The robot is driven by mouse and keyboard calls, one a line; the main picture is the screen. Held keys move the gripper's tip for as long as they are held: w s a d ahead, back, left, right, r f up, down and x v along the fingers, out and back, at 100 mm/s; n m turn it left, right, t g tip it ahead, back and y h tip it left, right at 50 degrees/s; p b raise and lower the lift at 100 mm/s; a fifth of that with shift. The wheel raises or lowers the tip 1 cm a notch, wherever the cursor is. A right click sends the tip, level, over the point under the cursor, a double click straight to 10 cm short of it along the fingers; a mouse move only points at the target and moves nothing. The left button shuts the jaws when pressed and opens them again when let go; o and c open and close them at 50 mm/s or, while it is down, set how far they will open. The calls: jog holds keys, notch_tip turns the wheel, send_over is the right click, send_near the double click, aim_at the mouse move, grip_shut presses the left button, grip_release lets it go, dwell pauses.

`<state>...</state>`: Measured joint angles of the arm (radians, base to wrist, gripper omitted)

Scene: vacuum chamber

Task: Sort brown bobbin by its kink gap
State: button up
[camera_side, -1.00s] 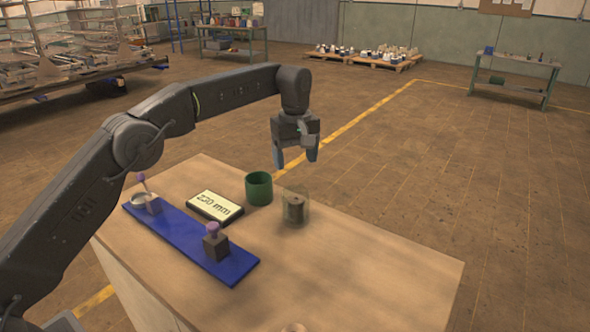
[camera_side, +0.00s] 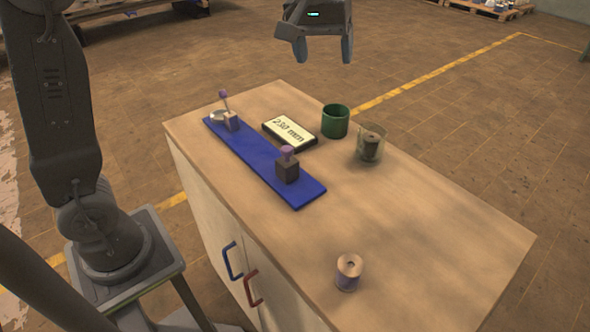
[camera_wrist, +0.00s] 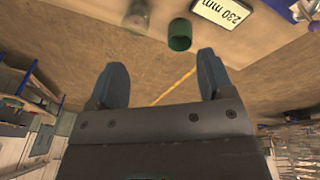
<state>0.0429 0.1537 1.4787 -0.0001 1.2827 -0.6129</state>
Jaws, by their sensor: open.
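A dark brown bobbin (camera_side: 371,148) stands inside a clear glass (camera_side: 361,156) on the wooden table; both show blurred in the wrist view. A green cup (camera_side: 335,121) stands left of the glass. A flat display (camera_side: 289,133) reads 230 mm. A blue board (camera_side: 258,165) carries a pale block (camera_side: 231,121) and a dark brown block (camera_side: 287,169), each with a purple knob on top. A tan-topped bobbin with a purplish winding (camera_side: 349,272) stands alone at the table's near end. My gripper (camera_side: 323,48) is open and empty, high above the table's far side.
A small round dish (camera_side: 220,116) sits by the pale block. The table's right part (camera_side: 430,235) is bare. The cabinet below has a blue handle (camera_side: 231,262) and a red handle (camera_side: 253,287). A pallet with goods (camera_side: 485,8) is far behind on the floor.

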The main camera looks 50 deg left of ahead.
jog(key=s+a+f+m+t, duration=0.1)
jog(key=s+f+m, duration=0.2)
jog(key=s, duration=0.8)
jog(key=s+f+m+t, duration=0.2)
jog(key=s+f, duration=0.3)
jog(key=s, duration=0.7)
jog(key=shift+a+m, duration=0.4)
jog(key=shift+m, duration=0.4)
